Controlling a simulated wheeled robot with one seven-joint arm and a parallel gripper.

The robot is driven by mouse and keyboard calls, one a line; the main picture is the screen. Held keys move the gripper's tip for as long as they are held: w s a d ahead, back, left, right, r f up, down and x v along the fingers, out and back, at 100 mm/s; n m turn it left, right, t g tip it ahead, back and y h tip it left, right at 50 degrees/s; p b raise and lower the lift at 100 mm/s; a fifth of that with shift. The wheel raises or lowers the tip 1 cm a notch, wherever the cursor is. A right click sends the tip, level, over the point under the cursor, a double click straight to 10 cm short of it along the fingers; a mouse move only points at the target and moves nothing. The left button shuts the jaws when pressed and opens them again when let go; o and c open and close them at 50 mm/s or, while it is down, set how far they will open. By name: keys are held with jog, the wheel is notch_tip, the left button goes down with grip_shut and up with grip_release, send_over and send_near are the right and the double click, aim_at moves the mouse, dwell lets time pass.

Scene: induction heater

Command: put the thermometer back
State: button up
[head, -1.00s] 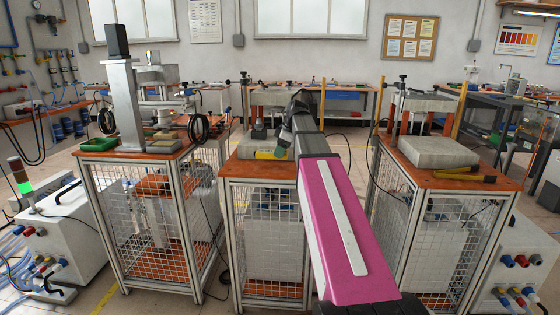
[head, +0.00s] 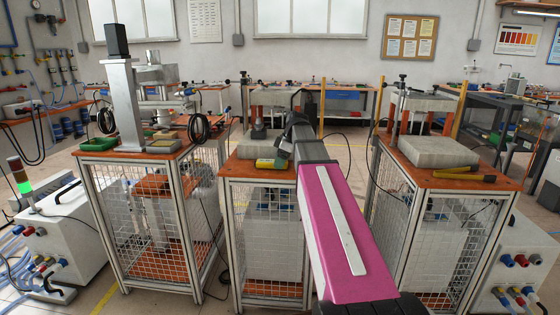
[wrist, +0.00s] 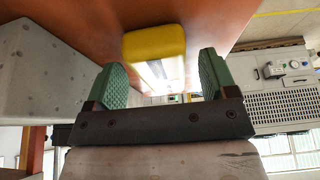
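A yellow, block-like thing with a white face, which I take to be the thermometer (head: 265,163), lies on the orange top of the middle cart, near its front edge. In the wrist view the thermometer (wrist: 155,44) shows just beyond and between my fingertips, with a gap on both sides. My gripper (wrist: 162,72) has two green ribbed fingers, spread wide and holding nothing. In the head view my gripper (head: 281,153) is low over the cart top, just right of the thermometer, and mostly hidden by my wrist.
A grey block (wrist: 45,70) stands close beside the left finger in the wrist view. The left cart (head: 150,150) carries a metal column and small trays. The right cart (head: 490,182) carries a grey slab (head: 437,152) and yellow-black tools (head: 464,177).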

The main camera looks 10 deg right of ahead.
jog(key=v, duration=1.2)
jog(key=shift+r, duration=0.2)
